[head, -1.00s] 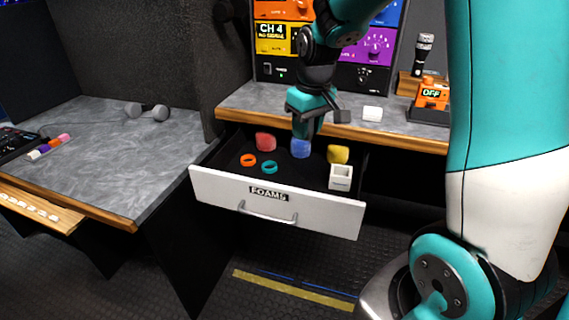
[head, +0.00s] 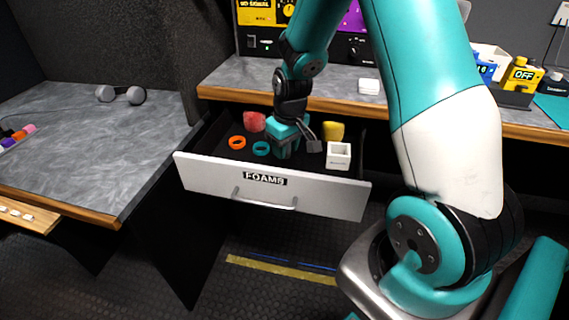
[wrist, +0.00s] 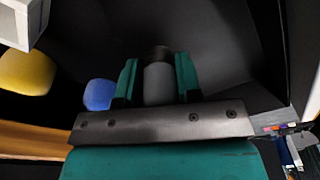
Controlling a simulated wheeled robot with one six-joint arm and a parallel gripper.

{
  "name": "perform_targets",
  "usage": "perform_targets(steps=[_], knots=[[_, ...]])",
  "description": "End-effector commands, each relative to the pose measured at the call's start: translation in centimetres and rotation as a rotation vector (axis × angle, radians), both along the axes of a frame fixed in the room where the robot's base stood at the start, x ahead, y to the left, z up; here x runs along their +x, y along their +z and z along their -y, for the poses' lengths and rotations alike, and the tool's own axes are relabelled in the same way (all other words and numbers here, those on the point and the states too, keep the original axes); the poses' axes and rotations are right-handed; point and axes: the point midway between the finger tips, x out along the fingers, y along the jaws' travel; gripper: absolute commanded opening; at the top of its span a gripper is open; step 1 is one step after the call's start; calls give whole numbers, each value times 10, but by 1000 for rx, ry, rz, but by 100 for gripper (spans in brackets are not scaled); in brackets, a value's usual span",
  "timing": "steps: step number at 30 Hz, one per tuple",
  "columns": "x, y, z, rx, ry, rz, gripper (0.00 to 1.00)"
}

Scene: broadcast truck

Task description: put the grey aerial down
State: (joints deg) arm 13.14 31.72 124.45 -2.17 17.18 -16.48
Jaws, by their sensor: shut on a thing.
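My gripper (head: 287,150) reaches down into the open drawer (head: 330,197) labelled FOAMS, right of a teal ring. In the wrist view its two teal fingers (wrist: 157,82) are closed on the sides of a grey cylinder with a dark end, the grey aerial (wrist: 159,87). The aerial cannot be made out in the head view. Whether it touches the drawer floor cannot be told.
The drawer also holds a red foam (head: 253,122), an orange ring (head: 237,142), the teal ring (head: 261,149), a yellow foam (head: 333,131) and a white open box (head: 338,156). A blue foam (wrist: 98,95) shows beside the fingers. The counter (head: 235,80) is above.

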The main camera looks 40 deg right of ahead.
Motion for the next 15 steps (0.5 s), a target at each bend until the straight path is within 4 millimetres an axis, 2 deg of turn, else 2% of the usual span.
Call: perform_targets(steps=[4,10,15], knots=[[0,-13,-1,0,1,-1,10],[0,-44,-1,0,3,-2,10],[1,-50,-1,0,3,1,10]])
